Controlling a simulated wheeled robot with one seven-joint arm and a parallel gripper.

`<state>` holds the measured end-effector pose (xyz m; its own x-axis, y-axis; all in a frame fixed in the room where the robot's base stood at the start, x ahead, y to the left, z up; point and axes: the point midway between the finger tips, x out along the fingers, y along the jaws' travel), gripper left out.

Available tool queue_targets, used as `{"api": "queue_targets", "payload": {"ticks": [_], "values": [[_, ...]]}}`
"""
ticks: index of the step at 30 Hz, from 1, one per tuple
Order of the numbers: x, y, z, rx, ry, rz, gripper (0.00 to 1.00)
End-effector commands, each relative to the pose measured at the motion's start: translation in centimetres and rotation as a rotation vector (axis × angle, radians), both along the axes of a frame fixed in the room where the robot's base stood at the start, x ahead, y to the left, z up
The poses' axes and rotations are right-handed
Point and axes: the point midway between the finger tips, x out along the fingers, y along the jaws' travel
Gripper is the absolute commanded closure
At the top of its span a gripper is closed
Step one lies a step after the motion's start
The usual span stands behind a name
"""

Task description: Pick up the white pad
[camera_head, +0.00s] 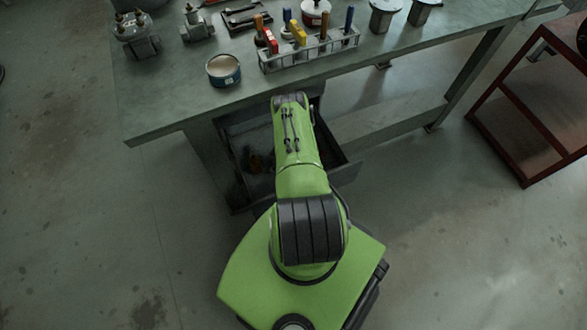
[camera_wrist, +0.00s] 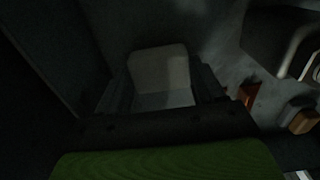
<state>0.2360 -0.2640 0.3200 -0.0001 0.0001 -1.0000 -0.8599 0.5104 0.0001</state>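A pale grey-white block, which looks like the white pad (camera_wrist: 160,70), shows in the dim wrist view. It lies between the two dark fingers of my gripper (camera_wrist: 163,92) and fills most of the gap. The fingers stand apart, one on each side of the pad; in the dark I cannot tell whether they press on it. In the head view my green arm reaches down into an open drawer (camera_head: 349,171) under the workbench. My gripper and the pad are hidden there behind the arm and the bench.
The workbench (camera_head: 160,112) overhangs the drawer. On it stand a round tin (camera_head: 223,70), a tool rack (camera_head: 310,50) and metal valve parts. In the wrist view, a metal part (camera_wrist: 280,40) and a brownish object (camera_wrist: 304,121) lie right of the pad. A red shelf (camera_head: 525,110) stands right.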

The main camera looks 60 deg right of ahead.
Motion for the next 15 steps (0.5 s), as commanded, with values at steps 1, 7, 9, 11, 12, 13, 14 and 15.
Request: {"api": "queue_targets", "payload": {"ticks": [1,7,9,11,12,13,14,15], "values": [[0.0,0.0,0.0,0.0,0.0,0.0,0.48],[0.0,0.0,0.0,0.0,0.0,0.0,0.62],[0.0,0.0,0.0,0.0,0.0,0.0,0.62],[0.0,0.0,0.3,0.0,0.0,0.0,0.62],[0.0,0.0,0.8,-0.001,-0.001,0.0,0.62],[0.0,-0.1,1.3,-0.001,-0.001,-0.001,0.62],[0.0,-0.1,1.9,-0.001,-0.001,-0.001,0.62],[0.0,0.0,2.8,0.0,0.0,-0.001,0.62]]}}
